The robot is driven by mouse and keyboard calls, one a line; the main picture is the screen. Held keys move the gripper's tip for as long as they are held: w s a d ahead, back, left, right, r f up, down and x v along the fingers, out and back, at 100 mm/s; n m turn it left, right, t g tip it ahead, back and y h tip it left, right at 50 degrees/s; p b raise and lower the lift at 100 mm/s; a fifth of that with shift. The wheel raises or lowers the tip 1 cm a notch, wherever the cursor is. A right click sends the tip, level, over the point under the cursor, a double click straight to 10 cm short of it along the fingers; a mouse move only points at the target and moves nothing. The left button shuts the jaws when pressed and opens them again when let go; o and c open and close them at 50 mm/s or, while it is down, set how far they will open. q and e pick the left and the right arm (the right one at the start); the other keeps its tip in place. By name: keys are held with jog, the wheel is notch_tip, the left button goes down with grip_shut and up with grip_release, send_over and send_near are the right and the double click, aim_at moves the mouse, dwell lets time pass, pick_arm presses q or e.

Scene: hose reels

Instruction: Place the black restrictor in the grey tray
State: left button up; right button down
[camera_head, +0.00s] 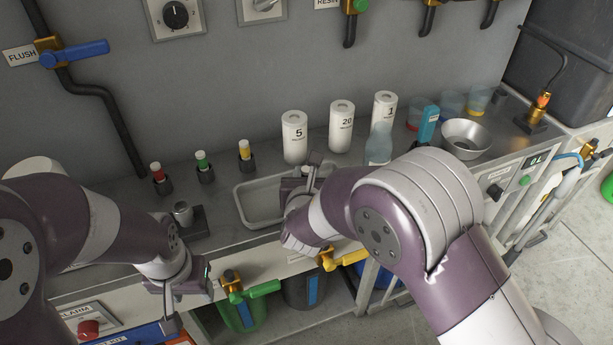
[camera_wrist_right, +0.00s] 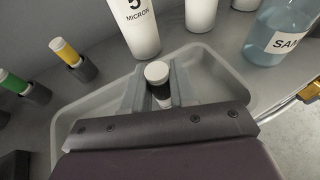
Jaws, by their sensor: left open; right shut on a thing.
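The grey tray (camera_head: 258,208) lies on the counter in the head view. It also spreads beneath my gripper in the right wrist view (camera_wrist_right: 92,112). My right gripper (camera_wrist_right: 159,88) is shut on the black restrictor (camera_wrist_right: 161,94), a small black cylinder with a white top. It holds the restrictor upright over the tray; whether its base touches the tray floor is hidden. In the head view my right gripper (camera_head: 304,181) is over the tray's right part, and my arm covers that end. My left gripper (camera_head: 182,286) is open and empty, in front of the counter edge.
A sample bottle (camera_head: 378,144) and a metal bowl (camera_head: 466,138) are to the right.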

jog(key=shift+s, duration=0.1)
jog(key=shift+f, duration=0.1)
jog(key=c, duration=0.9)
grip_release()
